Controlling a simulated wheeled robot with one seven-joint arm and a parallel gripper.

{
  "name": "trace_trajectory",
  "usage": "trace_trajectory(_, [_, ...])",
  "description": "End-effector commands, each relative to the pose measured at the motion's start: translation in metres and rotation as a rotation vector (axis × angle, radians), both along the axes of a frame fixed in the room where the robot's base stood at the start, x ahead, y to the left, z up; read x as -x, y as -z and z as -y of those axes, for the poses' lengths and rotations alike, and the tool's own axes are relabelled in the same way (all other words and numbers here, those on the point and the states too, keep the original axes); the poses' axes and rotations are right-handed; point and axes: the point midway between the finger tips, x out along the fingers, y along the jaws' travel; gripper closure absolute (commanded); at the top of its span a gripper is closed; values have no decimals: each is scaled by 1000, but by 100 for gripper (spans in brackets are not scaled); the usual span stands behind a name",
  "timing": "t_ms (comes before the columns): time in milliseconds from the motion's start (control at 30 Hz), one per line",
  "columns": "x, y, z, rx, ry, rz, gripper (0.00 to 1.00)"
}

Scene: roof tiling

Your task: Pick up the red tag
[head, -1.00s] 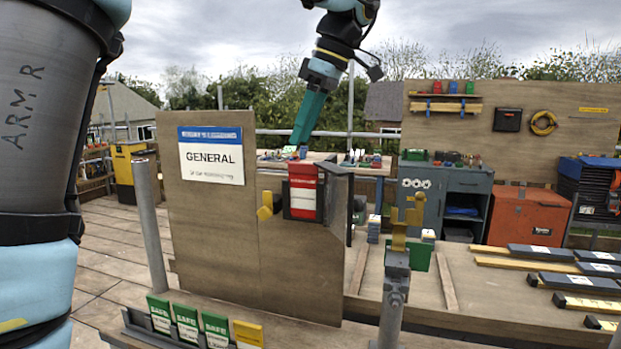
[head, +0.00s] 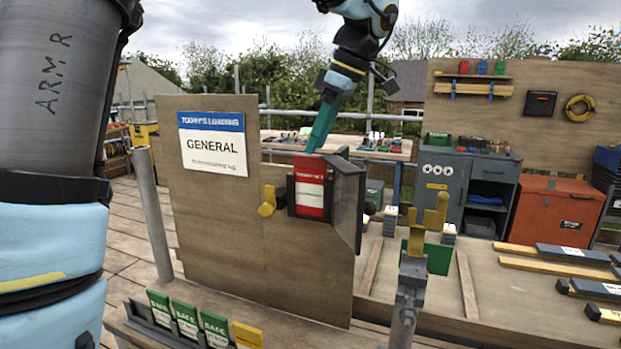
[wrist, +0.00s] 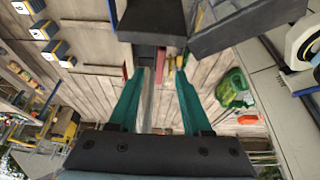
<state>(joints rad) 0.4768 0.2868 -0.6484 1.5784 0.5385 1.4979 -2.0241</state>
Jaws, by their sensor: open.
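The red tag (head: 310,187), with a white lower panel, stands upright in a dark holder (head: 291,195) on the wooden board. The holder's dark door (head: 347,205) is swung out to the right. My gripper (head: 316,150) has teal fingers and points down just above the tag's top edge. In the wrist view my gripper (wrist: 159,72) is open, with nothing between its fingers. A thin red edge, probably the tag, shows just beyond the fingertips, beside dark holder parts. I cannot tell whether a finger touches the tag.
A yellow latch (head: 268,201) sits left of the holder. A post with a yellow fork (head: 428,225) stands at the right front. Green tags and a yellow tag (head: 247,335) stand in a rack (head: 143,316) below. A GENERAL sign (head: 212,144) is on the board.

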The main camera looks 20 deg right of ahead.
Motion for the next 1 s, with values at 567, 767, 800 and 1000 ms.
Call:
trace_trajectory(567, [-13,42,-13,0,0,0,51])
trace_trajectory(767, [-13,42,-13,0,0,0,70])
trace_trajectory(800, [-13,42,-13,0,0,0,75])
trace_trajectory(1000, [-13,42,-13,0,0,0,97])
